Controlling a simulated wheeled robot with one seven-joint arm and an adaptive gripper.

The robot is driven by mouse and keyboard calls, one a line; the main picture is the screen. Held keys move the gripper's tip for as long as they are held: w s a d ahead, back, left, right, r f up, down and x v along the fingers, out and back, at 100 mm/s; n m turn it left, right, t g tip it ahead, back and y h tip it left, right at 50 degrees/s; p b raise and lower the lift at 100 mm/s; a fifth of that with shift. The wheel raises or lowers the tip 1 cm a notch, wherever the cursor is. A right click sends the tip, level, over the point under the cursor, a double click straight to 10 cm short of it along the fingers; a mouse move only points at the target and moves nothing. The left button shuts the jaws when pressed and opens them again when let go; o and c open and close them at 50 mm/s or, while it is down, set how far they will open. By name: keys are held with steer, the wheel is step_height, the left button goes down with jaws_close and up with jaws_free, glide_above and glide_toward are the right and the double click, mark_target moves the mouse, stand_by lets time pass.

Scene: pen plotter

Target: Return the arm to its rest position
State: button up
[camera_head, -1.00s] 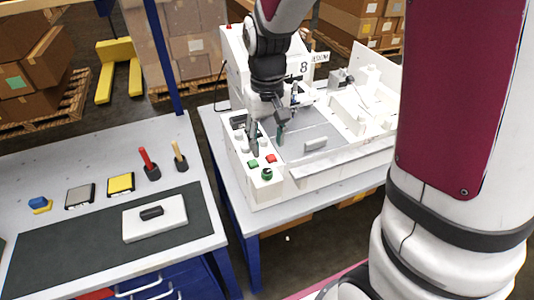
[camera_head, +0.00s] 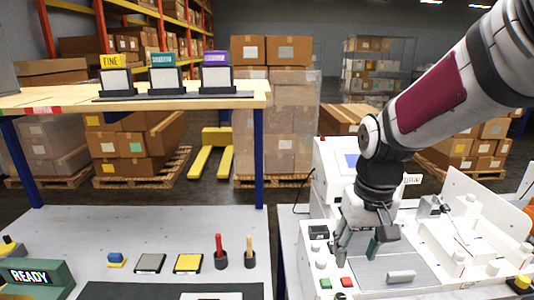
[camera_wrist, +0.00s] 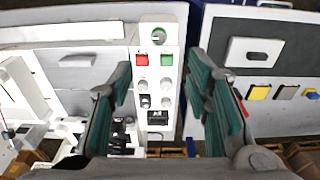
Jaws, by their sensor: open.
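My gripper (camera_head: 358,246) hangs at the end of my arm over the left part of the white pen plotter (camera_head: 460,243). Its two green-padded fingers are apart, and nothing is between them. In the wrist view my gripper (camera_wrist: 163,105) is also open, with the plotter's control panel (camera_wrist: 158,75) showing between the fingers. The panel carries a red button (camera_wrist: 142,60), a green button (camera_wrist: 167,59) and several white knobs. My arm reaches in from the upper right in the head view.
A workbench (camera_head: 120,235) stands left with a grey pad (camera_head: 150,262), a yellow pad (camera_head: 188,262), red-handled (camera_head: 218,248) and wooden-handled (camera_head: 249,250) tools, and a READY display (camera_head: 30,276). A shelf (camera_head: 250,92) above holds three labelled cards. Pallets of boxes (camera_head: 285,115) stand behind.

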steer(key=s+r+t, duration=0.4)
steer(key=s+r, duration=0.6)
steer(key=s, duration=0.4)
steer(key=shift+s+t, duration=0.3)
stand_by(0.5)
